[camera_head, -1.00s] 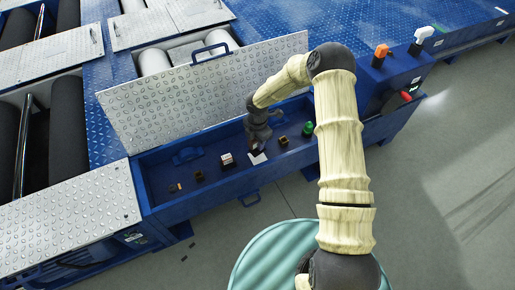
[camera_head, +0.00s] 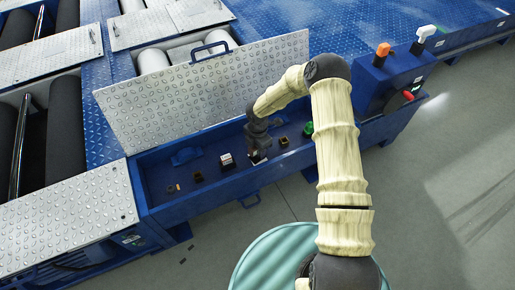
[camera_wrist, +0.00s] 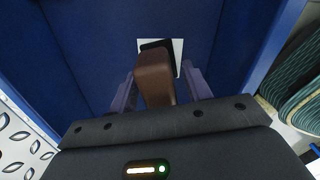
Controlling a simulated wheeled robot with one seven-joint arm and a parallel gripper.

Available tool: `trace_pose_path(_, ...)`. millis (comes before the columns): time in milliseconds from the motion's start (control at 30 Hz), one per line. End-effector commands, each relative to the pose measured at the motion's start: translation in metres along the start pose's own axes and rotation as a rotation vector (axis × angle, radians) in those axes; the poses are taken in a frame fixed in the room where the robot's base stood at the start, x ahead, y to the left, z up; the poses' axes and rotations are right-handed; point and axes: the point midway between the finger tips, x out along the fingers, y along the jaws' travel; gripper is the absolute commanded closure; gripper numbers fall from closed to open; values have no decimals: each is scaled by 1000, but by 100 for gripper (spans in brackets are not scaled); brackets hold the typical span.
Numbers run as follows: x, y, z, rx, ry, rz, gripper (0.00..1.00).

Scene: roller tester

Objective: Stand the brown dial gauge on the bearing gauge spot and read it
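The brown dial gauge (camera_wrist: 154,80) is between the two fingers of my gripper (camera_wrist: 160,88) in the wrist view. My gripper appears shut on it. Beyond the gauge lies a white square patch (camera_wrist: 178,46) with a black shape over part of it; I cannot tell whether the gauge touches the patch. In the head view my gripper (camera_head: 258,150) reaches down into the blue trough (camera_head: 222,182). The gauge is hard to make out there, and the patch is almost wholly hidden. The gauge's dial face is not readable.
In the trough stand a white-topped block (camera_head: 227,160), a small brown block (camera_head: 198,176), another brown block (camera_head: 284,141) and a green-topped item (camera_head: 309,128). A raised tread-plate lid (camera_head: 200,95) stands behind the trough. A control box with a red knob (camera_head: 408,95) is at the right.

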Motion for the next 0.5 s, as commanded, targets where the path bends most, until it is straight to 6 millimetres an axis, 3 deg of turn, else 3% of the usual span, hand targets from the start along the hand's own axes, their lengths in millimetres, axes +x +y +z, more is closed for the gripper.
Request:
trace_pose_path(267, -14, 0, 1, 1, -1, 1, 51)
trace_pose_path(500, -58, 0, 1, 1, -1, 2, 51)
